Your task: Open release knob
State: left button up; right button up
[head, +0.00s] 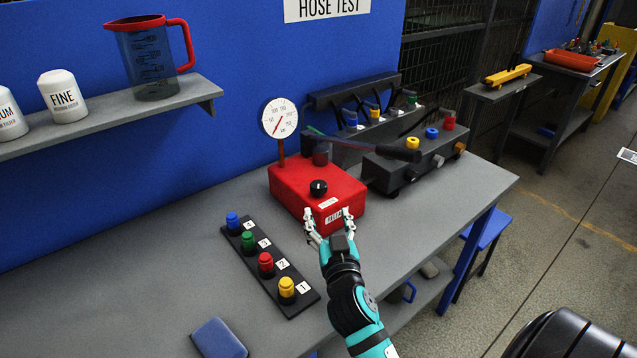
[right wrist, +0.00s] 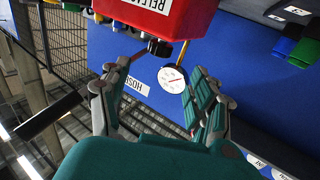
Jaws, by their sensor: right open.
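The black release knob (head: 318,187) sits on top of the red box (head: 285,183), near its front. The box carries white labels, one reading RELEASE in the right wrist view. My right gripper (head: 329,216) is at the front edge of the red box, just short of the knob. Its fingers are spread and empty. In the right wrist view the knob (right wrist: 159,47) shows beyond and between the open fingers (right wrist: 155,90), apart from both. My left gripper is not in view.
A round gauge (head: 280,118) rises behind the box, and a black-handled lever (head: 398,152) extends right. A dark block with coloured caps (head: 432,160) stands right. A strip of coloured plugs (head: 266,262) lies left of my gripper. The front-left bench is mostly clear.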

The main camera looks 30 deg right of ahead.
aim_at(320, 192)
jog(key=p+x, duration=0.1)
jog(key=x, duration=0.9)
jog(key=shift+w+p, duration=0.2)
jog(key=shift+p, duration=0.1)
jog(key=shift+w+d, duration=0.3)
jog(key=shift+w, duration=0.25)
jog(key=c, duration=1.2)
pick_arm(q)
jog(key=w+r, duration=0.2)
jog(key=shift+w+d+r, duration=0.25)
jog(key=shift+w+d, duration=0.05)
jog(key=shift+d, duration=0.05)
pick_arm(e)
jog(key=shift+c, duration=0.2)
